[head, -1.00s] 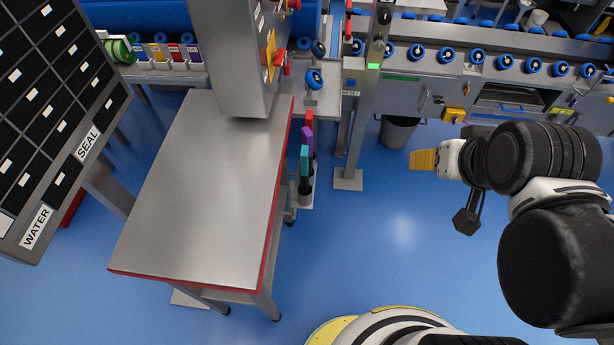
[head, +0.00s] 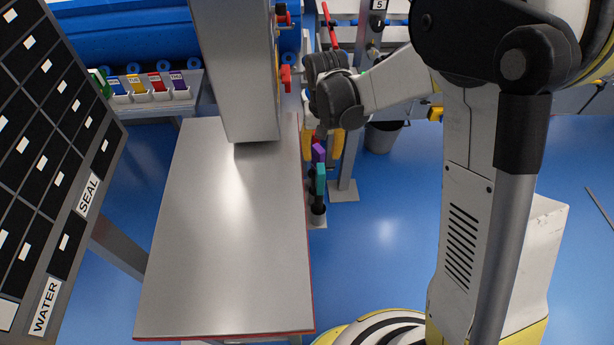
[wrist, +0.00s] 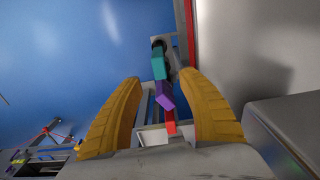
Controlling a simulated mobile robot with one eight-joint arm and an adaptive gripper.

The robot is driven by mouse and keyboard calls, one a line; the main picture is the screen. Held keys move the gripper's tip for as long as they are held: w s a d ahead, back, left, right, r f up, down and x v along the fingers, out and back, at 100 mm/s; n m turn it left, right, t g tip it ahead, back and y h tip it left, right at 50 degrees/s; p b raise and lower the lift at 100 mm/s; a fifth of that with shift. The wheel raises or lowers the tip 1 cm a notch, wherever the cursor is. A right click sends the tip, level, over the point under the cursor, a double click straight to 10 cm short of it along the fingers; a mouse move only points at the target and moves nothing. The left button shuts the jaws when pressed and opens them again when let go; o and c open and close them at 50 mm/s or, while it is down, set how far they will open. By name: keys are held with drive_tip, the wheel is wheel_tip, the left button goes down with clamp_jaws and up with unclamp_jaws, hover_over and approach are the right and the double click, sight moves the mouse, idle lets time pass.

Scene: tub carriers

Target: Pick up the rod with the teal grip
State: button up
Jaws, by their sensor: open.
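The rod with the teal grip (head: 320,179) stands in a rack beside the right edge of the steel table, nearest the camera of the row. Its teal grip also shows in the wrist view (wrist: 158,64). The rod with the purple grip (head: 318,153) stands just behind it, and a red grip (wrist: 171,122) shows past the purple one in the wrist view. My gripper (head: 322,142) is open, its yellow fingers above and behind the teal grip in the head view. In the wrist view the purple and red grips appear between the fingers, and the teal grip lies beyond the fingertips.
The steel table (head: 225,230) with a red edge is bare and lies close left of the rods. A grey cabinet (head: 235,70) stands at its back. A post with a base plate (head: 343,190) and a grey bin (head: 382,135) stand to the right.

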sight(321, 178)
drive_tip(key=shift+a+f, duration=0.15)
drive_tip(key=shift+f, duration=0.55)
drive_tip(key=f+b, duration=0.5)
drive_tip(key=f, duration=0.5)
drive_tip(key=shift+d+f, duration=0.15)
drive_tip(key=shift+d, duration=0.05)
drive_tip(key=shift+c, duration=0.5)
clamp_jaws()
